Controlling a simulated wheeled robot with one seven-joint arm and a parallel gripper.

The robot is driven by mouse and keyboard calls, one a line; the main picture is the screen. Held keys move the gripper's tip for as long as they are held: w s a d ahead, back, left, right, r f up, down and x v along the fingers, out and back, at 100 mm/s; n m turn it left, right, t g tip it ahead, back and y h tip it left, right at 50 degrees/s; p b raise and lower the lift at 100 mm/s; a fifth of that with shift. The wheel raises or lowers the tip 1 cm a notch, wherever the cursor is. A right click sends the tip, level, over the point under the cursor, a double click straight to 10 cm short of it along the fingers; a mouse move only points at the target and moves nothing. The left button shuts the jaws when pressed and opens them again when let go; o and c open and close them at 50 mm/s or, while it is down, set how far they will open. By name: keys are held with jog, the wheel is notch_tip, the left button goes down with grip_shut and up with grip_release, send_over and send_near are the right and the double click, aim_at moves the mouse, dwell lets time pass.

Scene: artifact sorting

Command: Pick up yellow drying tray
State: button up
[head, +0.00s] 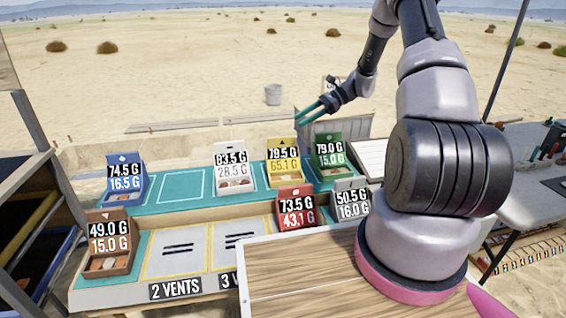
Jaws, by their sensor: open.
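The yellow drying tray (282,178) stands in the back row on the teal shelf, between the white tray and the green tray. Its upright sign reads 79.5 G over 65.1 G, and its small contents are hard to make out. My gripper (299,117) has teal fingers, is open and empty, and is in the air above and beyond the back row. In the picture it is a little up and right of the yellow tray, clearly apart from it.
The white (234,185), green (330,172) and blue (124,188) trays share the back row. The red (296,222), grey (350,211) and brown (108,263) trays stand in front. Marked spaces (177,247) are empty. A wooden tabletop (300,270) lies nearest, under my arm.

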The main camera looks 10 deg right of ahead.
jog(key=m+y, duration=0.1)
jog(key=m, duration=0.1)
send_near(278, 146)
jog(key=a, duration=0.3)
jog(key=shift+a+r+t, duration=0.3)
jog(key=shift+t, duration=0.1)
jog(key=shift+w+x, duration=0.1)
jog(key=shift+x, duration=1.45)
jog(key=shift+w+x, duration=0.15)
jog(key=shift+x, duration=1.35)
jog(key=shift+f, duration=0.15)
grip_shut()
